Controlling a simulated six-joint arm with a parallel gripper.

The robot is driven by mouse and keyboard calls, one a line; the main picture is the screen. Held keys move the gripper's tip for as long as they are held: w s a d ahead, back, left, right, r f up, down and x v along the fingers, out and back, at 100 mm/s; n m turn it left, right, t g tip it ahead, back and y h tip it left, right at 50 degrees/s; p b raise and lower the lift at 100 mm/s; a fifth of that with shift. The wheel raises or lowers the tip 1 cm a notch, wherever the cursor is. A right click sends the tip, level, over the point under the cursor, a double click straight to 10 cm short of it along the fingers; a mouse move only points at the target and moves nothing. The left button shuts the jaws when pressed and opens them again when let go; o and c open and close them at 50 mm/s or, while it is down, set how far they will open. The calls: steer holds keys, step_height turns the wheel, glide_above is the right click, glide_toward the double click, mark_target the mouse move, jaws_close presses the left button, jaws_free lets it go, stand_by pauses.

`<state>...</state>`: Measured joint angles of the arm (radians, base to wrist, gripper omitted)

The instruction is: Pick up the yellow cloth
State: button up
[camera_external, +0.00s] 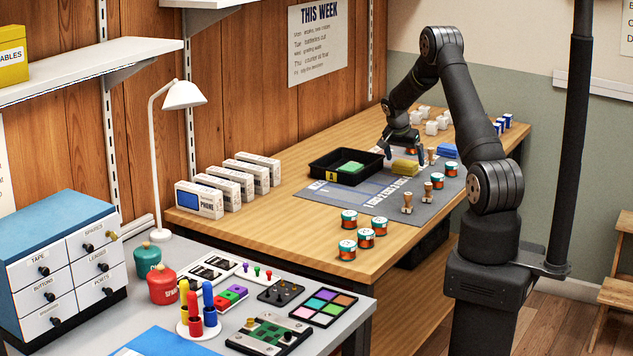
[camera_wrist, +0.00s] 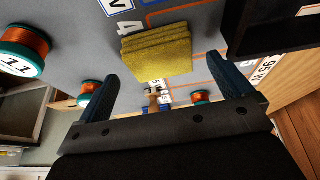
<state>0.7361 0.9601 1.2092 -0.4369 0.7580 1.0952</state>
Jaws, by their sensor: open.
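The yellow cloth (camera_external: 404,167) lies folded on the grey mat (camera_external: 330,197), to the right of the black tray. It also shows in the wrist view (camera_wrist: 158,52), ahead of my fingertips and roughly between them in the picture. My gripper (camera_external: 403,150) is above the mat near the cloth, on its far side in the external view. In the wrist view its two dark fingers (camera_wrist: 165,75) are apart with nothing held between them. The cloth looks clear of both fingers.
A black tray (camera_external: 318,163) with a green cloth (camera_external: 350,168) stands left of the yellow cloth. A blue cloth (camera_external: 447,150), several wire spools (camera_external: 437,181) and wooden stamps (camera_external: 428,189) stand close by on the right. White boxes (camera_external: 431,128) stand behind. The mat's left front is clear.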

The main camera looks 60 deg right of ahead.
mark_target(406, 162)
steer(key=shift+x, duration=1.55)
steer(key=shift+w, duration=0.1)
steer(key=shift+c, duration=0.3)
steer(key=c, duration=1)
steer(key=shift+r, duration=0.2)
